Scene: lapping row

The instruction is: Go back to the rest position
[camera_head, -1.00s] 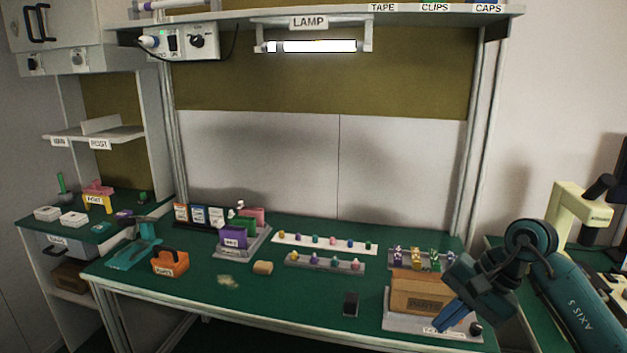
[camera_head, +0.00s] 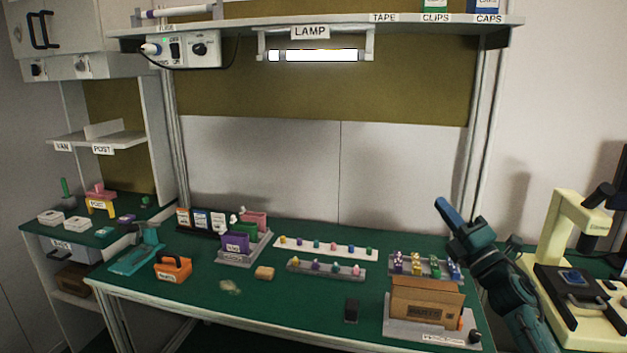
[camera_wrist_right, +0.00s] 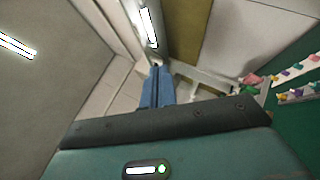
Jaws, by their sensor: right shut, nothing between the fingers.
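My right gripper (camera_head: 447,213) is raised above the right end of the green bench, its blue fingers pointing up and to the left. The fingers are together with nothing between them. In the right wrist view, the shut blue fingers (camera_wrist_right: 157,88) show beyond the dark gripper body, with nothing held. My right arm comes up from the lower right, beside the cardboard box. My left gripper is in neither view.
A cardboard box (camera_head: 427,301) stands on a grey base at the bench's right front. Racks of small coloured parts (camera_head: 326,267) lie behind it. An orange carrier (camera_head: 173,268) sits at left. A cream microscope-like device (camera_head: 570,235) stands far right. The lamp (camera_head: 318,55) hangs overhead.

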